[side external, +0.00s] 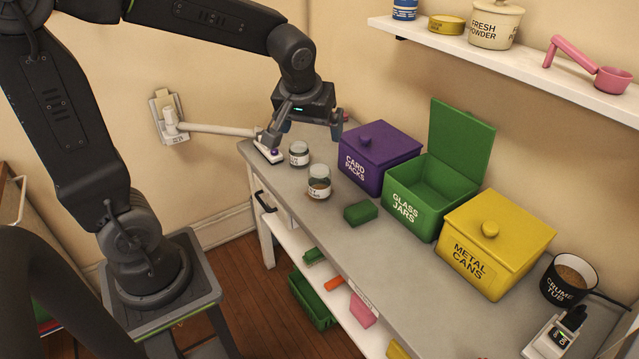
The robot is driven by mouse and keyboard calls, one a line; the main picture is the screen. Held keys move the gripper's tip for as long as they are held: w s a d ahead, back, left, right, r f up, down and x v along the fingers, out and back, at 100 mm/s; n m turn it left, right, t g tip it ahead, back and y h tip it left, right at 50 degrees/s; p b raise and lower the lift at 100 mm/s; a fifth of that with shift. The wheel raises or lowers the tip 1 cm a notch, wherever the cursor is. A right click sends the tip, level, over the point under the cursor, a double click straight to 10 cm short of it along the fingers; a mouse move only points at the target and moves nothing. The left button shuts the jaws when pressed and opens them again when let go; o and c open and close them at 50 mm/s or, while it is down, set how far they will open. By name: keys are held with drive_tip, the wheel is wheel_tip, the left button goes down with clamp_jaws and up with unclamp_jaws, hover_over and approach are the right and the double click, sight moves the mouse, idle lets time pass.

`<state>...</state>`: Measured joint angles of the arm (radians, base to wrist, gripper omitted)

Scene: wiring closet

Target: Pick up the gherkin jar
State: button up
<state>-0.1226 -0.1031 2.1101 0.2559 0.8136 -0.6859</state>
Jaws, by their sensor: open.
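Two small glass jars with pale lids and white labels stand upright on the grey worktop (370,225). The smaller jar (299,154) is farther back, and the larger jar (319,183) with brownish contents is nearer. The labels are too small to read, so I cannot tell which is the gherkin jar. My gripper (304,135) is open and empty, above the back end of the worktop. Its fingers are spread apart, above and behind the smaller jar. Neither jar is held.
A purple card packs box (378,158), open green glass jars box (436,190) and yellow metal cans box (497,243) line the wall side. A green block (361,213) lies near the larger jar.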

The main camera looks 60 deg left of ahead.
drive_tip(key=w+a+f+n+g+y, duration=0.1)
drive_tip(key=w+a+f+n+g, duration=0.1)
drive_tip(key=w+a+f+n, duration=0.5)
approach(321, 171)
drive_tip(key=shift+y, duration=0.3)
drive_tip(key=x, duration=0.6)
drive_tip(key=shift+w+d+f, duration=0.1)
drive_tip(key=shift+d+f, duration=0.1)
drive_tip(key=shift+d, duration=0.05)
drive_tip(key=shift+x, duration=3.05)
drive_tip(key=shift+a, duration=0.1)
drive_tip(key=c, duration=1.1)
drive_tip(key=shift+o, duration=0.2)
drive_tip(key=shift+r, duration=0.15)
